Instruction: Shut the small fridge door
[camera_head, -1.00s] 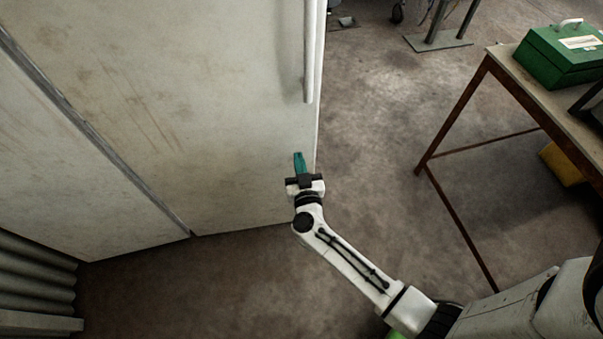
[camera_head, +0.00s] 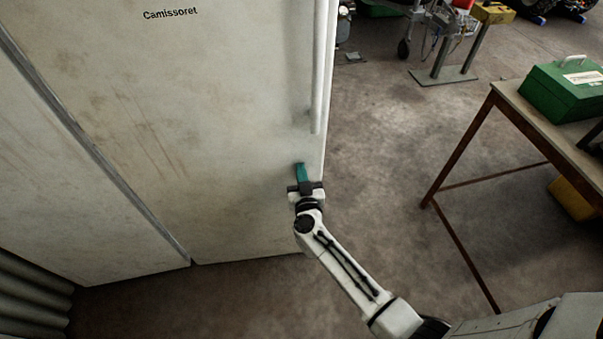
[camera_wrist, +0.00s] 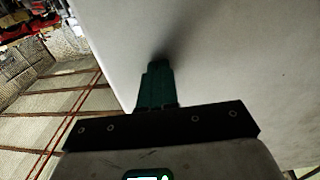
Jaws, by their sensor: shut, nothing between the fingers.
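The fridge door (camera_head: 190,120) is a large, stained white panel with the name "Camissoret" near its top. Its long pale handle (camera_head: 319,80) runs up the right edge. A grey seam separates the door from the fridge's side (camera_head: 60,170) at left. Whether a gap remains at the handle edge is hidden. My gripper (camera_head: 300,166) is shut and empty, with its teal fingers at the lower right of the door, below the handle. In the wrist view the fingertips (camera_wrist: 156,66) meet or nearly meet the white door surface (camera_wrist: 235,60), beside a dark shadow.
A rusty-legged table (camera_head: 505,105) with a green case (camera_head: 563,92) stands at right. A yellow object (camera_head: 572,197) lies beneath it. A metal stand (camera_head: 445,72) is at the back. The concrete floor (camera_head: 385,130) between fridge and table is clear. Corrugated metal (camera_head: 35,298) is at lower left.

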